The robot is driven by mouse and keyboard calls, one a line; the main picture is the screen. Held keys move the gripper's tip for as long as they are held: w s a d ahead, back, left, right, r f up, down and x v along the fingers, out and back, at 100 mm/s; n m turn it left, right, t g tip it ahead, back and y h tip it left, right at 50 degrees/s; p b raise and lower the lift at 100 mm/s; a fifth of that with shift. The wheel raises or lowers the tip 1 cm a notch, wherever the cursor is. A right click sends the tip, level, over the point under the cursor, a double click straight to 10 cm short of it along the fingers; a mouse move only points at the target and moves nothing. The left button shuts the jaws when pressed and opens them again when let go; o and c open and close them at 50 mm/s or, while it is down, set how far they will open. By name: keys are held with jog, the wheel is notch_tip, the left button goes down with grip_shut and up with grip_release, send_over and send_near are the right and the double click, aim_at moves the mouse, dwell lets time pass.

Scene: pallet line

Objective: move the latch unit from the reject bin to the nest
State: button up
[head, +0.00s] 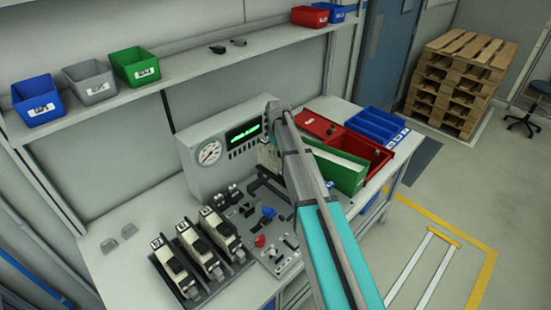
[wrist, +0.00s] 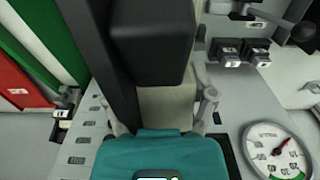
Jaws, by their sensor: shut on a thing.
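My gripper (wrist: 161,100) is shut on the latch unit (wrist: 165,112), a cream body with a long black part, in the wrist view. In the head view my arm hides most of the gripper; a cream piece (head: 268,156) shows left of the arm, in front of the gauge box. The red bin (head: 372,152), apparently the reject bin, stands right of the arm; its inside is partly hidden. A grey fixture plate (head: 284,262) with a red knob and a blue clamp lies on the bench below the arm; I cannot tell for sure that it is the nest.
A green bin (head: 336,172) stands beside the red bin, with blue trays (head: 376,124) behind. The gauge box (head: 197,163) stands at the bench's back. Several cream-and-black units (head: 221,232) stand in a rack at left.

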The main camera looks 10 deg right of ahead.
jog(key=s, duration=0.1)
jog(key=s+a, duration=0.1)
jog(key=s, duration=0.1)
jog(key=s+a+r+p, duration=0.1)
jog(key=s, duration=0.1)
jog(key=shift+a+r, duration=0.1)
jog(key=shift+f, duration=0.2)
dwell(0.4)
notch_tip(320, 180, down, 11)
jog(key=b, duration=1.1)
jog(key=shift+f+b, duration=0.15)
jog(key=shift+b, duration=0.15)
dwell(0.7)
jog(key=o, duration=1.2)
jog(key=shift+o, duration=0.2)
jog(key=shift+s, duration=0.1)
dwell(0.4)
